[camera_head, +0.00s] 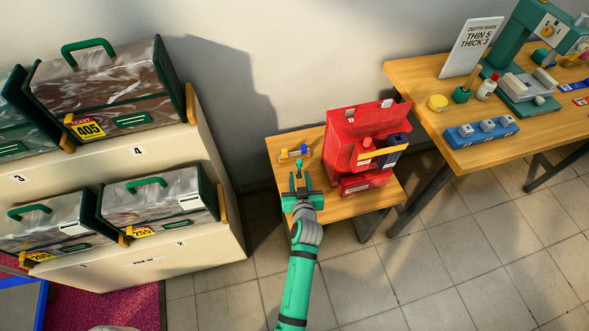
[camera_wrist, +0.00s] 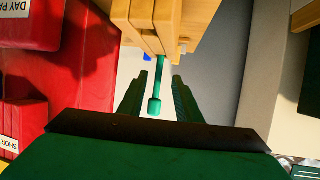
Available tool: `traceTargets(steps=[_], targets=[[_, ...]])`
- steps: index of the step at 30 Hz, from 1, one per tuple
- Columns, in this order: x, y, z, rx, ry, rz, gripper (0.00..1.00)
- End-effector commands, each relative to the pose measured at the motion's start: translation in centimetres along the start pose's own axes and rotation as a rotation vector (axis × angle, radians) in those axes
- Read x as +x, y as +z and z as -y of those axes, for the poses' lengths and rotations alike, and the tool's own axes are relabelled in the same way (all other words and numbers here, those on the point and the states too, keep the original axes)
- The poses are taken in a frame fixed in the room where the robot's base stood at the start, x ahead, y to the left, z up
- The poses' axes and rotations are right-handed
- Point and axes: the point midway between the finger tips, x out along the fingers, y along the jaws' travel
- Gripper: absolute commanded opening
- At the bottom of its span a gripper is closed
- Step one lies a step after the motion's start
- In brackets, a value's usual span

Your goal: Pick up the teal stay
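The teal stay (camera_head: 299,167) is a thin teal rod on the small wooden table (camera_head: 337,208), left of the red bag. In the wrist view the stay (camera_wrist: 158,75) runs down from a wooden part at the top, with its thicker end between my fingers. My gripper (camera_head: 299,183) is at the near left part of that table, just short of the stay. In the wrist view my gripper (camera_wrist: 159,85) is open, with a finger on each side of the stay and visible gaps. I cannot tell how far the fingers reach along its depth.
A small yellow, white and blue item (camera_head: 294,152) lies behind the stay. A larger table (camera_head: 500,148) with tools is at right.

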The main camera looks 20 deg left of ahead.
Motion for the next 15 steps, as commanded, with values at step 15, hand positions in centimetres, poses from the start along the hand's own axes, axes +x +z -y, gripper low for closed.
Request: traceTargets(steps=[15], targets=[[4.0,0.0,-0.5,0.002,0.005,-0.001,0.31]])
